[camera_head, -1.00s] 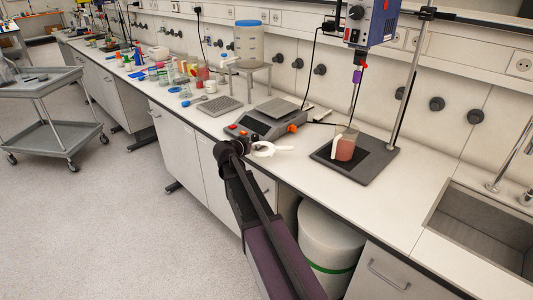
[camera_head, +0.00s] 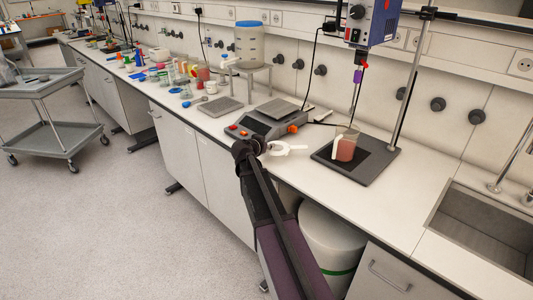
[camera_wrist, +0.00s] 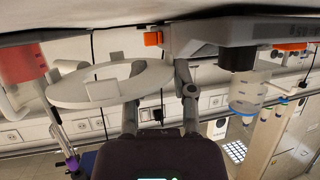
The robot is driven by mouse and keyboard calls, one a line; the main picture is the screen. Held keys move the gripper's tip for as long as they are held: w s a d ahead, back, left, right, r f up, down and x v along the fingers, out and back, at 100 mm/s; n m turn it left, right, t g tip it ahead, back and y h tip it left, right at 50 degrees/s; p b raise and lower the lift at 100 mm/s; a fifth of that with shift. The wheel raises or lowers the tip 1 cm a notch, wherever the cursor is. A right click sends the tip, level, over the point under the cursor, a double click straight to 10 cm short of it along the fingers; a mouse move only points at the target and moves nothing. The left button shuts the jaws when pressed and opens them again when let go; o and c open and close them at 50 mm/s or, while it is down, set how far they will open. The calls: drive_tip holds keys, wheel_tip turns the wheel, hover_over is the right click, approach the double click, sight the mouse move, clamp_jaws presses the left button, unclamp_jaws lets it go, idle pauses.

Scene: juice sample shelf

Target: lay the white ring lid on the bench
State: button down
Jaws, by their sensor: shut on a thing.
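The white ring lid (camera_head: 281,149) is over the front part of the bench (camera_head: 408,188), between the balance and the stirrer stand. In the wrist view the lid (camera_wrist: 85,92) shows as a broad pale disc with a tab, at the left of the fingers. My gripper (camera_head: 262,147) is shut on the lid's edge; it also shows in the wrist view (camera_wrist: 160,72). The lid looks close above the bench top; whether it touches cannot be told.
A balance (camera_head: 262,121) with orange feet stands just behind my gripper. A stand base (camera_head: 374,160) with a beaker of red juice (camera_head: 345,150) is to the right. A sink (camera_head: 487,231) lies further right. The bench between stand and sink is clear.

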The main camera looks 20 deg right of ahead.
drive_tip(key=shift+f+b, duration=1.35)
drive_tip(key=shift+f, duration=0.35)
drive_tip(key=shift+f, duration=0.1)
drive_tip(key=shift+c, duration=2.2)
unclamp_jaws()
drive_tip(key=shift+r, duration=0.2)
drive_tip(key=shift+s+a+r, duration=0.1)
drive_tip(key=shift+a, duration=0.1)
drive_tip(key=p+v, duration=0.4)
drive_tip(key=v, duration=0.7)
drive_tip(key=shift+s+a+p, duration=0.2)
drive_tip(key=shift+p, duration=0.15)
drive_tip(key=shift+s, duration=0.1)
